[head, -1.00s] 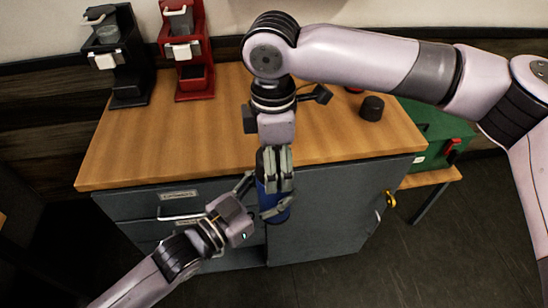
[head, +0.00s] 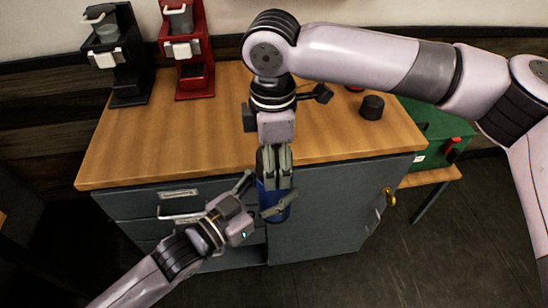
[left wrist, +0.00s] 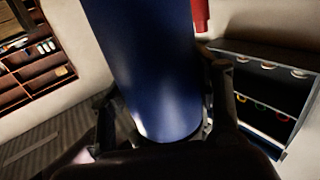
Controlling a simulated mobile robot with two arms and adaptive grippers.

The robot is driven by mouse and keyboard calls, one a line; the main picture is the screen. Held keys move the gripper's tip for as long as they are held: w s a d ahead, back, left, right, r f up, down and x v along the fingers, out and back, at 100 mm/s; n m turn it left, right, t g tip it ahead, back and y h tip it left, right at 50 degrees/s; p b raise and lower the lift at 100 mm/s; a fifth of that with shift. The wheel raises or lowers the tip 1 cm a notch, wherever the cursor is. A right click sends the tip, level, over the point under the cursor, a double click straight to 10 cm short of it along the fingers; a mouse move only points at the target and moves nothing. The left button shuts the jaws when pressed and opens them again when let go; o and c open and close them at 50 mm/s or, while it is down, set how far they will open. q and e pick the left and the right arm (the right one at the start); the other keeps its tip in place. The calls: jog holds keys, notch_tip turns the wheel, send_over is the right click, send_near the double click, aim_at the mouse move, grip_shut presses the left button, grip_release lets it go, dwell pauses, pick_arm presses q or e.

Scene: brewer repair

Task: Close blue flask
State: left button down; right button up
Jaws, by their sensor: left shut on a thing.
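The blue flask (head: 271,203) is upright in front of the counter's front edge, held off the surface. My left gripper (head: 258,198) comes in from the lower left and is shut around its lower body. In the left wrist view the flask's blue body (left wrist: 155,65) fills the middle, between the fingers. My right gripper (head: 275,168) points down over the flask's top, its fingers around the upper end. The flask's top and any cap are hidden by these fingers, so I cannot tell what they hold.
The wooden counter (head: 210,130) stands behind, over grey drawers and a cabinet (head: 325,210). A black brewer (head: 118,60) and a red brewer (head: 186,55) stand at back left. A small dark cylinder (head: 372,107) is on the counter's right. A green case (head: 440,135) is beyond.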

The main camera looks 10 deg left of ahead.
jog(key=o, duration=0.4)
jog(key=shift+r, duration=0.15)
notch_tip(320, 180, up, 12)
jog(key=shift+f, duration=0.1)
dwell(0.3)
dwell(0.5)
